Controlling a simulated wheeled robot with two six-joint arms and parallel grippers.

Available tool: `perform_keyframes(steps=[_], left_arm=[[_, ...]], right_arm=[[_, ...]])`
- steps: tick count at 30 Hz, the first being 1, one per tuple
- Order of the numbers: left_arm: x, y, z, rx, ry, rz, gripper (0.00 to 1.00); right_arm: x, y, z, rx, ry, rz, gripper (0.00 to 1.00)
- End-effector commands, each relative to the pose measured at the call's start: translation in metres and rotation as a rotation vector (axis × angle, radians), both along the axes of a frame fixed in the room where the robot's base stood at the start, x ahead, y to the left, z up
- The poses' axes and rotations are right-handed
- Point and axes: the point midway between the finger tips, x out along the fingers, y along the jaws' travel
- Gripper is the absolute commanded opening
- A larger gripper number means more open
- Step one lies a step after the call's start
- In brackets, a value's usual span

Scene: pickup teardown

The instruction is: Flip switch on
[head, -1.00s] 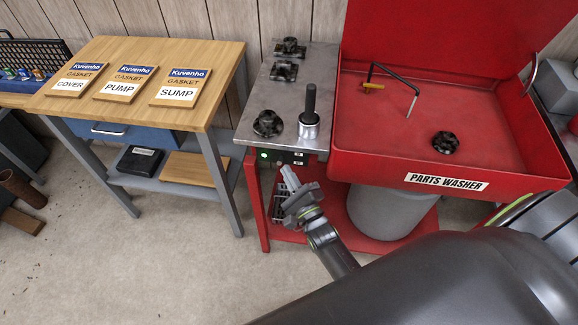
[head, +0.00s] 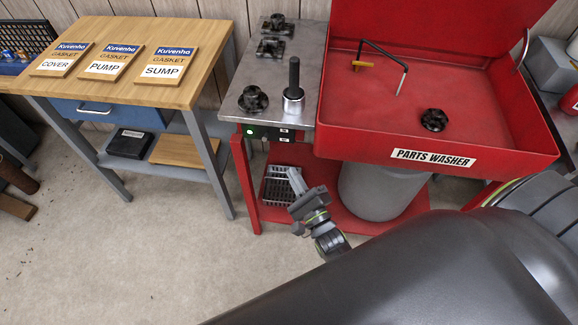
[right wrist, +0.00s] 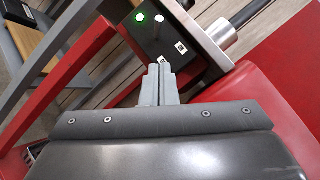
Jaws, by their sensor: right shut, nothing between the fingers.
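A dark switch panel (head: 267,133) sits under the front edge of the steel bench top. It carries a lit green lamp (head: 250,132) and small white labels. In the right wrist view the panel (right wrist: 172,35) shows a green light (right wrist: 140,17) and a bright white round spot (right wrist: 159,18) beside it. My left gripper is not in view.
The red parts washer (head: 440,143) stands right of the steel bench top (head: 268,92). A wire basket (head: 278,187) and a grey drum (head: 380,192) are below. A wooden workbench (head: 115,45) with gasket boards stands left. The floor in front is clear.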

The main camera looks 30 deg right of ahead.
Motion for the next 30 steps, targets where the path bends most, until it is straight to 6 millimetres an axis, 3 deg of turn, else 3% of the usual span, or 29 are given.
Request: perform_keyframes(steps=[3, 9, 30], left_arm=[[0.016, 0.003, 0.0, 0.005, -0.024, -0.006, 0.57], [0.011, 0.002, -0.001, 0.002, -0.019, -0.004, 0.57], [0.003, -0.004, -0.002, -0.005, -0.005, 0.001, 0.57]], right_arm=[[-0.02, -0.001, -0.001, 0.0, 0.002, -0.001, 0.0], [-0.038, -0.001, -0.001, -0.001, 0.0, 0.0, 0.0], [-0.041, -0.002, -0.005, -0.018, 0.015, -0.005, 0.0]])
